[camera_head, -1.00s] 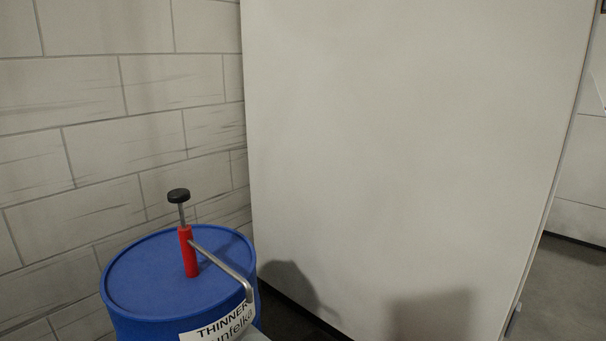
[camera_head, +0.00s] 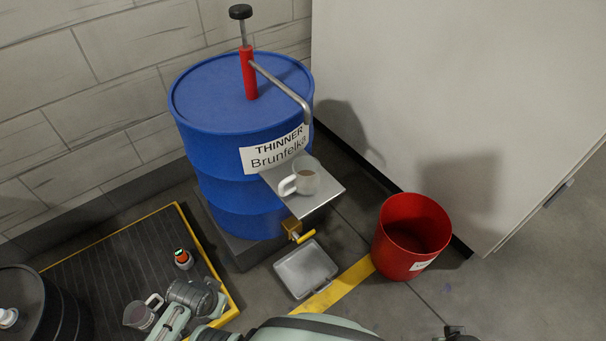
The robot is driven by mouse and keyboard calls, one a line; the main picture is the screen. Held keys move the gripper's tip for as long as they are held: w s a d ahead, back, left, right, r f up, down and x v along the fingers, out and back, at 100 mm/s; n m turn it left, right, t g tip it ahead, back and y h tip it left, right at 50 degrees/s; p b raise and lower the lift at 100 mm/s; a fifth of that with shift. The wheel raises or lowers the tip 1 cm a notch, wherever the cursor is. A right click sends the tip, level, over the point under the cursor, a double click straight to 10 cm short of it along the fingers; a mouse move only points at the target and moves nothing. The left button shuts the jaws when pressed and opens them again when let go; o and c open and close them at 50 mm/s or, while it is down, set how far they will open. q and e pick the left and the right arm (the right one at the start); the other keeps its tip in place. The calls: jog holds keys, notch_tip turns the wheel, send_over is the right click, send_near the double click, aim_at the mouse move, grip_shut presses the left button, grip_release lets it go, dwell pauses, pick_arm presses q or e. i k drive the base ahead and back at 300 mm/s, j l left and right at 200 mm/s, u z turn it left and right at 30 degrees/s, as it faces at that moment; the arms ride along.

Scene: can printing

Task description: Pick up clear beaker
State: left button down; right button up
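A pale, see-through beaker with a handle (camera_head: 309,181) stands upright on the metal shelf at the front of the blue drum, under the spout's side. It looks cloudy, with a brownish tone inside. A second clear, greyish jug with a handle (camera_head: 139,316) shows at the lower left, beside my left arm; I cannot tell whether my arm touches it. My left arm is folded at the bottom left, and its fingertips cannot be made out. A dark part of my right arm (camera_head: 456,335) just shows at the bottom edge. Both grippers' finger states are unclear.
The blue thinner drum (camera_head: 219,185) has a red pump (camera_head: 249,78) on top. A brass tap with a yellow handle (camera_head: 305,237) hangs above a metal tray (camera_head: 292,283). A red bucket (camera_head: 395,244) stands right. A black mat (camera_head: 100,265) and dark drum (camera_head: 68,309) are left.

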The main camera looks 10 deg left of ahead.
aim_at(305, 177)
jog(key=j+u, duration=0.2)
jog(key=u, duration=1.9)
jog(key=z, duration=1.85)
jog(key=k+u, duration=0.4)
jog(key=k+j+u, duration=0.1)
jog(key=k+u, duration=0.3)
jog(key=k+j+u, duration=0.25)
jog(key=k+u, duration=0.15)
jog(key=k, duration=0.15)
